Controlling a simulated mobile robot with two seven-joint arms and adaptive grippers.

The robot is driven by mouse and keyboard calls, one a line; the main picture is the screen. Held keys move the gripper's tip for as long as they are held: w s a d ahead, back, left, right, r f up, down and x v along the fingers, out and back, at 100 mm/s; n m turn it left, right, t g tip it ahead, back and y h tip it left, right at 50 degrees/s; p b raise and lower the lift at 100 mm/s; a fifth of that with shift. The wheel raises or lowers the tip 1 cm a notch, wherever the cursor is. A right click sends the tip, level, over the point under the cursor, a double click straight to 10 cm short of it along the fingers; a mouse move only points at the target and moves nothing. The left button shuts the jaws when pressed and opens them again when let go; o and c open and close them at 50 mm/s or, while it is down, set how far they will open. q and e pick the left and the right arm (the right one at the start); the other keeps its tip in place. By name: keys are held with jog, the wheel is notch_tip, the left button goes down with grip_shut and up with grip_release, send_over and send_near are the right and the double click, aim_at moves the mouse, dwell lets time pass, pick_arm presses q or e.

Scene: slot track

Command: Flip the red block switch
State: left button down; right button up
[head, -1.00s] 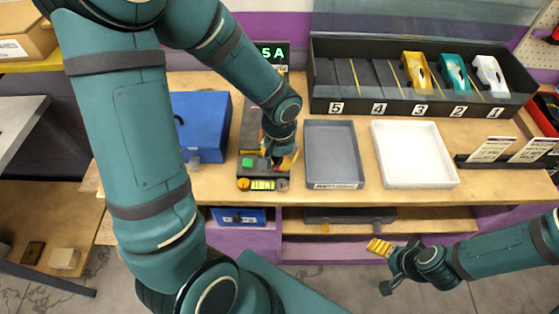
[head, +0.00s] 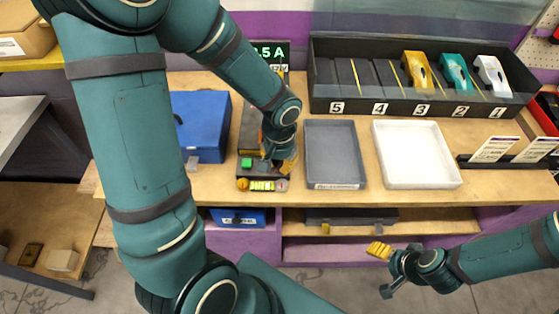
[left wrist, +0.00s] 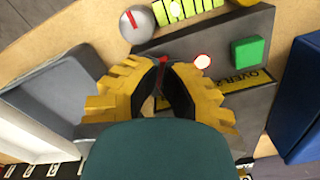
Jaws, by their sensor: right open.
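The bench device with the red switch stands left of the grey tray; its front shows in the head view (head: 263,185) under my left gripper (head: 276,163). In the left wrist view, a small piece of red (left wrist: 163,60), likely the red block switch, shows at the fingertips of my left gripper (left wrist: 161,66). The fingertips are close together; whether they touch or grip the red piece is unclear. A green block (left wrist: 249,52) and a white round lamp with a red rim (left wrist: 203,61) sit beside it. My right gripper (head: 381,270) is open and empty, in front of the bench.
A grey tray (head: 312,160) and a white tray (head: 381,175) stand right of the device. A blue box (head: 205,120) stands left of it. A black rack (head: 330,105) with toy cars is at the back. A silver knob (left wrist: 136,24) is close to my left fingertips.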

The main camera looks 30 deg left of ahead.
pick_arm(q)
jog(key=shift+f+b, duration=0.3)
jog(key=shift+r+p, duration=0.4)
jog(key=shift+r, duration=0.05)
jog(key=shift+r+p, duration=2.25)
jog(key=shift+r, duration=0.85)
jog(key=shift+f, duration=0.1)
